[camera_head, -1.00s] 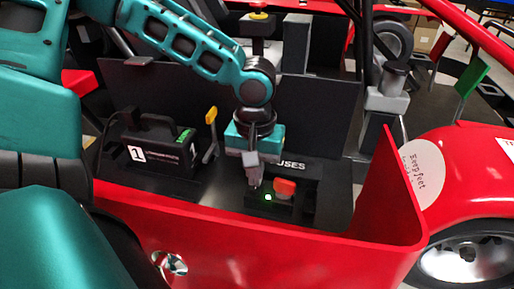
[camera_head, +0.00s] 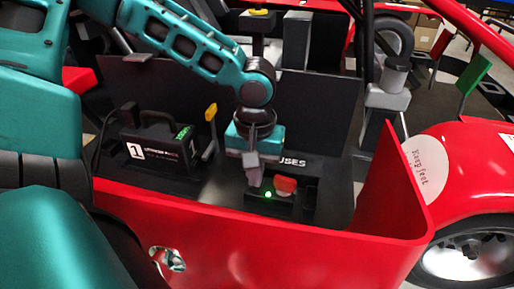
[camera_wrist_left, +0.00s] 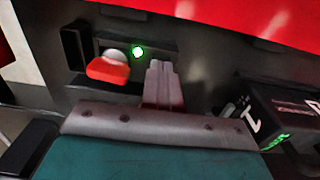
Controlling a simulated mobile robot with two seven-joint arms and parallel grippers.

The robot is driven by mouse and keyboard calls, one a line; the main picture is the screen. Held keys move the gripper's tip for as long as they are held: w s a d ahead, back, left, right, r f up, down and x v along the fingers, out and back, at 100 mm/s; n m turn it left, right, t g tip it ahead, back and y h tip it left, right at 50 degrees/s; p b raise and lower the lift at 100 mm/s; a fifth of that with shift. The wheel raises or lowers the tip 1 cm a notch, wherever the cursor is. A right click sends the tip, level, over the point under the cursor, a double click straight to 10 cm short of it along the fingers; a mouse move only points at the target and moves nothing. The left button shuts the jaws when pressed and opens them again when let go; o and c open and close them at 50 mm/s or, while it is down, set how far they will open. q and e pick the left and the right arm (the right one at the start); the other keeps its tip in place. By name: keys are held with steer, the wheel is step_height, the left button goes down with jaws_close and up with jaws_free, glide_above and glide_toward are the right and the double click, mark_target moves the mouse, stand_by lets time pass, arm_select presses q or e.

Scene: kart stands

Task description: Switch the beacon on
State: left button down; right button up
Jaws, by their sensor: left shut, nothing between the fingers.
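A dark switch panel (camera_head: 270,206) sits inside the red kart side pod, below lettering that ends in "USES". It carries a red part (camera_head: 285,184), which looks like a switch cover, and a lit green lamp (camera_head: 268,195). In the left wrist view the red part (camera_wrist_left: 108,70) has a pale rounded piece behind it, and the green lamp (camera_wrist_left: 137,51) glows beside it. My left gripper (camera_head: 254,183) is shut and empty, pointing down just left of the red part. In the left wrist view its fingertips (camera_wrist_left: 161,68) are close to the lamp; contact cannot be told. I cannot identify the beacon.
A black box marked 1 (camera_head: 158,152) stands left of the panel, with a yellow-tipped lever (camera_head: 210,112) between. The red bodywork wall (camera_head: 250,228) runs along the front and rises at the right. A dark upright panel (camera_head: 315,110) stands behind.

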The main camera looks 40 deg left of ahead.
arm_select(q)
steer(key=shift+f+b, duration=0.3)
steer(key=shift+f, duration=0.1)
step_height(320, 180, up, 7)
steer(key=p, duration=0.6)
stand_by(0.4)
stand_by(0.4)
